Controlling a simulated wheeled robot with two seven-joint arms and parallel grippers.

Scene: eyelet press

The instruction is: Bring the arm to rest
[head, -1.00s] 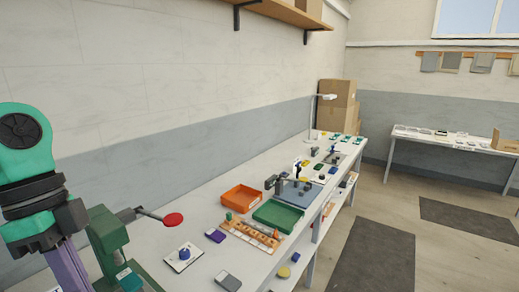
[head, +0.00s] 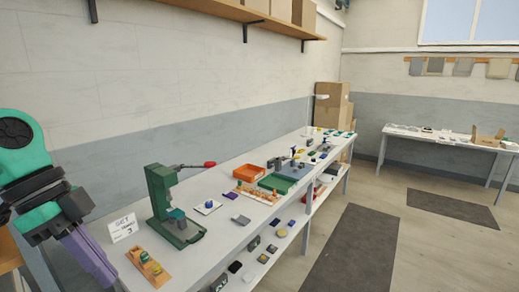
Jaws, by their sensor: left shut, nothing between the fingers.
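My left arm comes in at the left edge with teal and dark grey links and a purple part that slopes down to the right. My left gripper (head: 92,260) is at the low end of this arm, beside the near end of the workbench (head: 225,240). It is shut and empty; its fingertips are hard to make out. The green eyelet press (head: 163,203) stands upright on the bench to the right of the arm, its red-knobbed lever (head: 209,164) pointing right. The arm and press appear apart. My right gripper is not in view.
A small sign card (head: 122,228) and a wooden fixture (head: 148,268) are near the press. An orange tray (head: 249,173) and green tray (head: 276,183) lie farther along. A lower shelf holds several small items. The floor to the right, with dark mats (head: 352,250), is clear.

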